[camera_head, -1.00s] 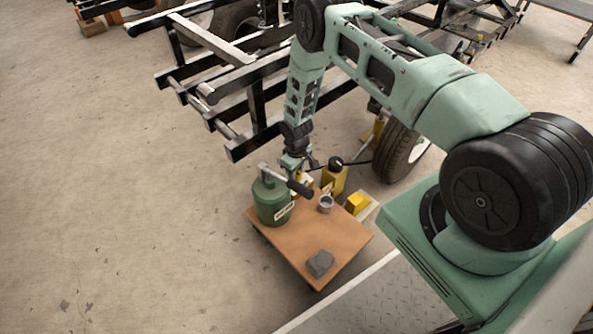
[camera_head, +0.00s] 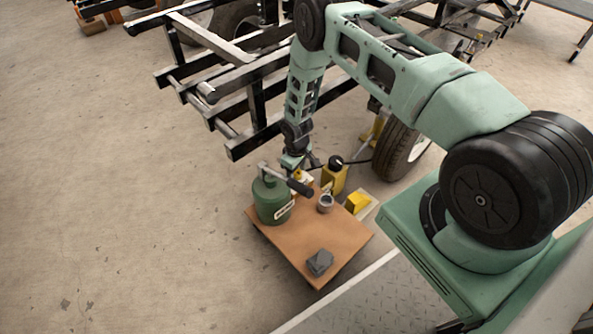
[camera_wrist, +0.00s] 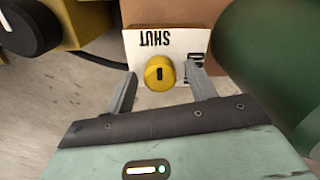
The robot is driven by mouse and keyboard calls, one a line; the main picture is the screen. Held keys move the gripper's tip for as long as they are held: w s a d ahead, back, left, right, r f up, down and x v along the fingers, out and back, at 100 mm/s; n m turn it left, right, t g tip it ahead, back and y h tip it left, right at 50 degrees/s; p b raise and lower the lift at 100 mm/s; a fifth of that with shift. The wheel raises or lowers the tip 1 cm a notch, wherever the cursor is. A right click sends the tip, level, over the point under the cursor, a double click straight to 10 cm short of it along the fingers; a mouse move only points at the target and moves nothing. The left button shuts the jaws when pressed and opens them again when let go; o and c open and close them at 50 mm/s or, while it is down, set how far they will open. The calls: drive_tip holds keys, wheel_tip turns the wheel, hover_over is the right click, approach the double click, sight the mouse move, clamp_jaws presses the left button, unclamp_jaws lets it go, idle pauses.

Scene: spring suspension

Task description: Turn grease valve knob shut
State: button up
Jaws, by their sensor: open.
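The grease valve knob (camera_wrist: 160,83) is round and yellow with a short black mark, which stands upright in the wrist view. It sits at a white plate (camera_wrist: 178,42) with "SHUT" printed upside down above the knob. More dark lettering at the right is partly hidden by a finger. My gripper (camera_wrist: 161,72) is open, with one grey finger on each side of the knob and visible gaps between. In the head view, my gripper (camera_head: 297,162) is low behind the green canister's lever, and the knob is mostly hidden there.
A green canister (camera_head: 270,203) with a dark-gripped lever (camera_head: 298,187) stands close by on the brown tabletop (camera_head: 300,240). A yellow bottle (camera_head: 334,178), a metal cup (camera_head: 325,204), a yellow block (camera_head: 357,202) and a grey block (camera_head: 320,262) are near. A vehicle frame stands behind.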

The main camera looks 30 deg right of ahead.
sight(296, 172)
wheel_tip(296, 172, up, 18)
drive_tip(key=p, duration=0.6)
drive_tip(key=shift+f, duration=0.25)
drive_tip(key=s+a+r+n+y, duration=0.1)
drive_tip(key=s+a+r, duration=0.3)
drive_tip(key=a+r, duration=0.55)
drive_tip(key=s+a+r, duration=0.4)
drive_tip(key=a+r, duration=0.3)
drive_tip(key=r, duration=0.5)
drive_tip(key=s+a+r+n, duration=0.1)
drive_tip(key=s+r, duration=0.3)
drive_tip(key=s, duration=0.3)
drive_tip(key=s+a+r, duration=0.2)
drive_tip(key=s+r, duration=0.2)
drive_tip(key=s, duration=0.4)
drive_tip(key=s+a+r+n, duration=0.1)
drive_tip(key=s+r, duration=0.4)
drive_tip(key=s, duration=0.2)
wheel_tip(296, 172, up, 30)
drive_tip(key=p, duration=3)
drive_tip(key=shift+s+p, duration=0.3)
drive_tip(key=shift+s, duration=0.1)
